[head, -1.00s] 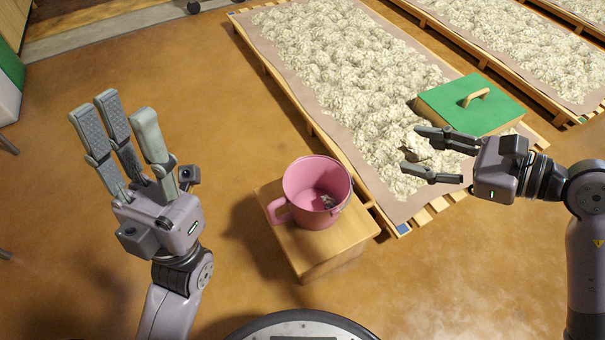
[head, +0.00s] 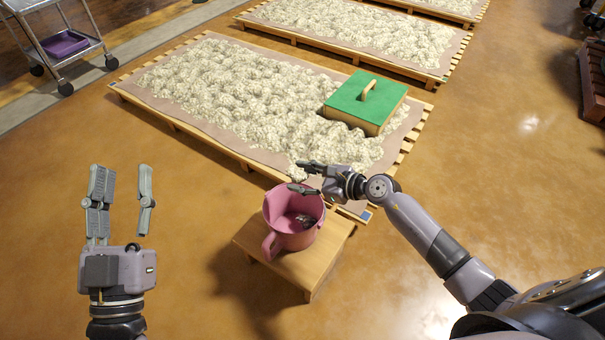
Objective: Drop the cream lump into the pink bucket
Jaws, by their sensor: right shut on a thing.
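The pink bucket (head: 296,239) stands upright on a small wooden stool, its handle toward the lower left. A small greyish thing lies inside it. My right gripper (head: 303,178) is shut on the cream lump (head: 306,179) at the bucket's far rim, in the picture just above its opening. The lump is hard to tell from the cream bed behind it, and its height over the bucket is unclear. My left gripper (head: 122,178) is open and empty, fingers up, to the left of the bucket.
The wooden stool (head: 325,262) carries the bucket. Behind it a slatted pallet bed (head: 240,152) is heaped with cream lumps. A green-topped box with a handle (head: 358,97) sits on the bed. A metal cart (head: 62,48) stands at the upper left. Floor is clear left and right.

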